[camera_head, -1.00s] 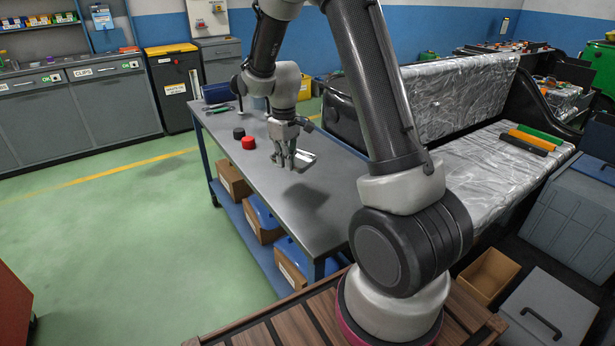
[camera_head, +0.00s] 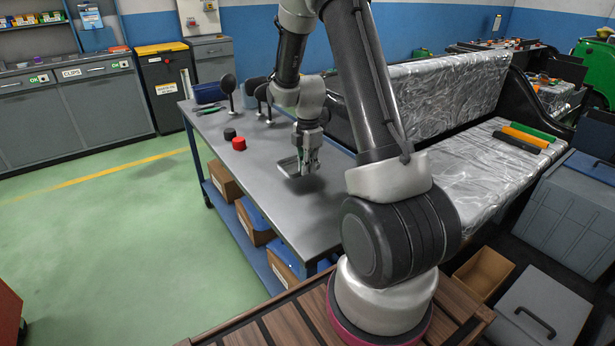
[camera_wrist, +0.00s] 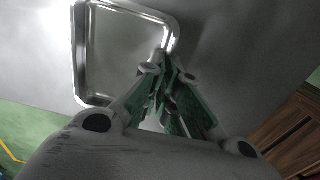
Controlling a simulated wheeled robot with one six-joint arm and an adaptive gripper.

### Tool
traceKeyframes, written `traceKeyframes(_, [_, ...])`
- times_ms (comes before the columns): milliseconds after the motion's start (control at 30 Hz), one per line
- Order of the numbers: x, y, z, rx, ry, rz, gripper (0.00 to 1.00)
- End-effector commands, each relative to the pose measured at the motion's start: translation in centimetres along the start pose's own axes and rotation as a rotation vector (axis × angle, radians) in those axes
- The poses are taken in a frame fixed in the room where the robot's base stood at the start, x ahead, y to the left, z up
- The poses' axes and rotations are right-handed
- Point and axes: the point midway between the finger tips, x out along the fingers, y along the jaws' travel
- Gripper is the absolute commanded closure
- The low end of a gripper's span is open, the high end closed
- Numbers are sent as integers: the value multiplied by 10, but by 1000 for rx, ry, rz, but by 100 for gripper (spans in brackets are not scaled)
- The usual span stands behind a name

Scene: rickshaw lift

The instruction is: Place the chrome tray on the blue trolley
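The chrome tray (camera_head: 288,166) is a small, shiny, shallow rectangle with rounded corners over the grey top of the blue trolley (camera_head: 232,172). My gripper (camera_head: 306,170) is over the trolley top at the tray's right side. In the wrist view, the tray (camera_wrist: 88,60) fills the upper left and looks empty. My gripper (camera_wrist: 170,80) has its green-lined fingers closed together at the tray's near right rim. The fingers hide the exact grip on the rim. A dark shadow lies just beside the tray; I cannot tell whether its underside touches the trolley top.
A red knob (camera_head: 239,143) and a black knob (camera_head: 229,133) stand left of the tray. Black round paddles on stands (camera_head: 228,84) and a blue case (camera_head: 209,92) are at the trolley's far end. The near left top is clear. A foil-covered bench (camera_head: 470,165) stands right.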

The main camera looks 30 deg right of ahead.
Motion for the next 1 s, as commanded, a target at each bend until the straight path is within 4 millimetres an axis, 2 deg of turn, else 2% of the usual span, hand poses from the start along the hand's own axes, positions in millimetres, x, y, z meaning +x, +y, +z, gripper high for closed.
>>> traceKeyframes(300, [38,-1,0,1,0,0,100])
traceKeyframes(633, [41,-1,0,1,0,1,100])
traceKeyframes(767, [40,-1,0,1,0,1,76])
traceKeyframes(800, [40,-1,0,1,0,1,73])
traceKeyframes(1000, [40,-1,0,1,0,0,73])
